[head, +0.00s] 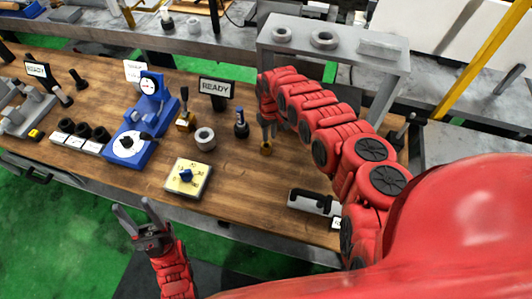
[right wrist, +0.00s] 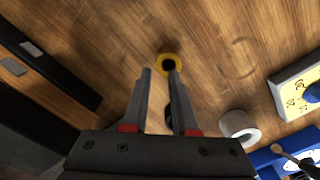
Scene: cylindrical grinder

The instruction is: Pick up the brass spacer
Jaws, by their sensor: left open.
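The brass spacer (head: 266,149) is a small yellow ring on the wooden workbench, near the middle of the head view. In the right wrist view the spacer (right wrist: 160,66) shows as a yellow ring with a dark hole, just past my fingertips. My right gripper (head: 267,122) points down over the spacer, its fingers apart with nothing held. It also shows in the right wrist view (right wrist: 160,72). Whether the fingertips touch the spacer I cannot tell. My left gripper (head: 138,209) is open and empty in front of the bench's front edge.
A grey ring (head: 204,139), a yellow dial block (head: 187,177) and a dark blue upright part (head: 242,124) stand left of the spacer. A grey raised shelf (head: 340,47) with rings is behind. A black-and-white holder (head: 314,202) lies at front right.

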